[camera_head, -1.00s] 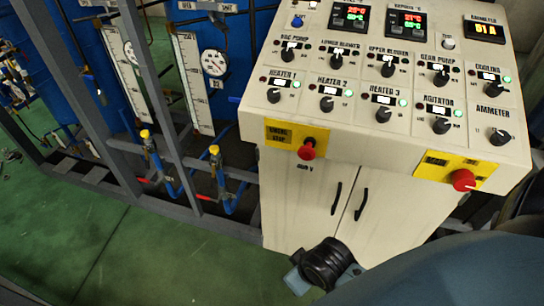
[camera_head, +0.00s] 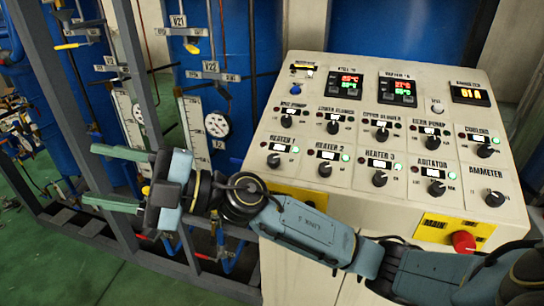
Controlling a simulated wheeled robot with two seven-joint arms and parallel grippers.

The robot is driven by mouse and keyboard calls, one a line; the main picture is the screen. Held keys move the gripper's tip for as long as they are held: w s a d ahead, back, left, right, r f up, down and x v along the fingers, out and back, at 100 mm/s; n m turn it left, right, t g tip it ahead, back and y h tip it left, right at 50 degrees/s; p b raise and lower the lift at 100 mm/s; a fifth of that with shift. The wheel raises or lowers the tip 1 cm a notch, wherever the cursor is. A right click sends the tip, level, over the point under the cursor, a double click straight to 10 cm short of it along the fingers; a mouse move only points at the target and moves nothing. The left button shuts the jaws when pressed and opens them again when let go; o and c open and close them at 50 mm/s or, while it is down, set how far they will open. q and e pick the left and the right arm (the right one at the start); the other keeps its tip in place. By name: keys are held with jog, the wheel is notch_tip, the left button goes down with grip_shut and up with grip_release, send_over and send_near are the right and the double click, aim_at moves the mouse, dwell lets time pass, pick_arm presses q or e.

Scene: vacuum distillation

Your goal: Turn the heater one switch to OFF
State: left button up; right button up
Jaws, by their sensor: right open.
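The heater one switch is a black rotary knob (camera_head: 273,161) at the left end of the lower knob row on the sloped control panel (camera_head: 312,203). Its label and a small lit display are above it, with a green lamp to the right. My right gripper (camera_head: 113,178) is open and empty, left of the panel, its two fingers pointing left. It is apart from the knob. My right forearm crosses in front of the panel's lower front edge. My left gripper is not in view.
Neighbouring knobs for heater two (camera_head: 325,169) and heater three (camera_head: 380,178) sit to the right. A red emergency button (camera_head: 463,242) is at the lower right. Grey frame posts (camera_head: 137,75), gauges and pipes stand left of the panel, near my gripper.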

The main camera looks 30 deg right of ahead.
notch_tip(320, 180, down, 5)
jog(key=a+n+g+h, duration=0.2)
jog(key=n+g+h, duration=0.2)
jog(key=n+g, duration=0.2)
jog(key=m+h, duration=0.8)
jog(key=h, duration=1.3)
send_near(273, 158)
jog(key=shift+t, duration=0.3)
jog(key=x, duration=0.3)
jog(key=p+x, duration=0.1)
jog(key=x, duration=0.2)
jog(key=p+x, duration=0.1)
jog(key=x, duration=0.2)
jog(key=shift+s, duration=0.3)
jog(key=c, duration=1)
jog(key=shift+o, duration=0.2)
jog(key=shift+n, duration=0.3)
